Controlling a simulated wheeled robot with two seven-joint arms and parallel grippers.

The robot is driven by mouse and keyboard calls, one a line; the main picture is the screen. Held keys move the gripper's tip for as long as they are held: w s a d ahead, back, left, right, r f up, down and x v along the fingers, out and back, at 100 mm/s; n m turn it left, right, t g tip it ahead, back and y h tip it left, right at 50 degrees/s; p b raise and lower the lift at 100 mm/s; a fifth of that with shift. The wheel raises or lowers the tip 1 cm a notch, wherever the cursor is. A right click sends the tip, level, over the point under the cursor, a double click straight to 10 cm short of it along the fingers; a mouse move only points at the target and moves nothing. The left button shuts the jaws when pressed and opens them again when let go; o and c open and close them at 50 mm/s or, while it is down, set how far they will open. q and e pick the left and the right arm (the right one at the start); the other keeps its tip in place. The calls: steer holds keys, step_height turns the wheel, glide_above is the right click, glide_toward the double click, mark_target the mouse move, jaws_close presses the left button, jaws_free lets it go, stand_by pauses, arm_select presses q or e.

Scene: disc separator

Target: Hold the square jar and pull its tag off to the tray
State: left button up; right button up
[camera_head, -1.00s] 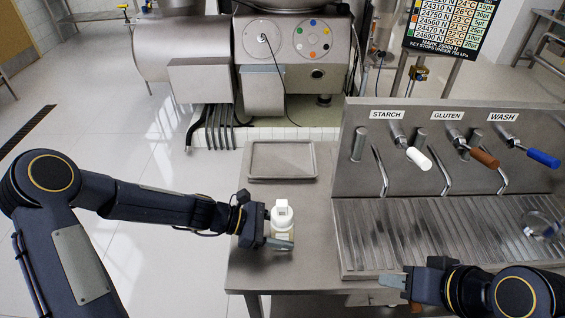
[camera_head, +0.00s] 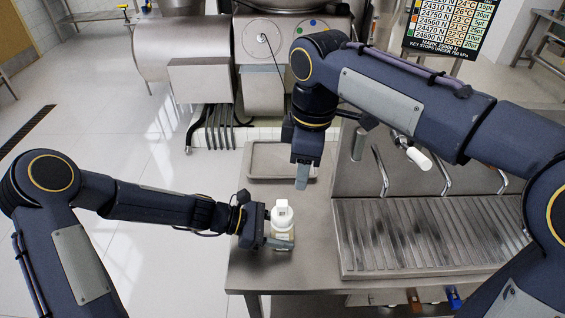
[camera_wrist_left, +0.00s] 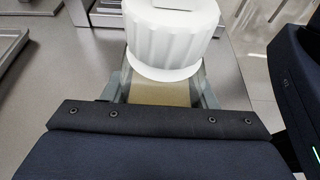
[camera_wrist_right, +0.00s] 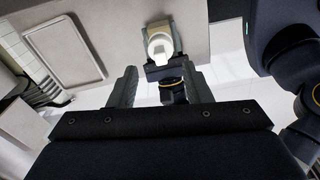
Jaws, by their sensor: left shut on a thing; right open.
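The square jar (camera_head: 282,227) with a white ribbed lid stands upright near the left edge of the steel bench. My left gripper (camera_head: 281,243) is shut around its body; the left wrist view shows the jar's tan lower body (camera_wrist_left: 160,94) between the fingers. A small white piece on the lid (camera_head: 282,205) may be the tag; it is cut off in the left wrist view. My right gripper (camera_head: 302,180) is open and empty, pointing down above the bench, behind the jar. The right wrist view shows the jar (camera_wrist_right: 160,42) beyond its fingers. The empty tray (camera_head: 268,160) lies behind the jar.
A ribbed drain panel (camera_head: 400,235) and an upright steel panel with taps (camera_head: 381,170) stand to the right. My right arm covers part of that panel. Bare bench (camera_head: 318,212) lies between the jar and the drain. A large steel machine (camera_head: 262,75) stands behind.

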mark_target(282, 202)
steer(key=shift+n+h, duration=0.4)
steer(key=shift+n, duration=0.5)
steer(key=a+f, duration=0.1)
steer(key=f, duration=0.3)
steer(key=a+f, duration=0.1)
steer(key=f, duration=0.3)
steer(key=w+a+f, duration=0.1)
steer(key=a+f, duration=0.1)
steer(key=f, duration=0.2)
steer(key=shift+f, duration=0.2)
jaws_close()
steer(key=shift+r, duration=3.3)
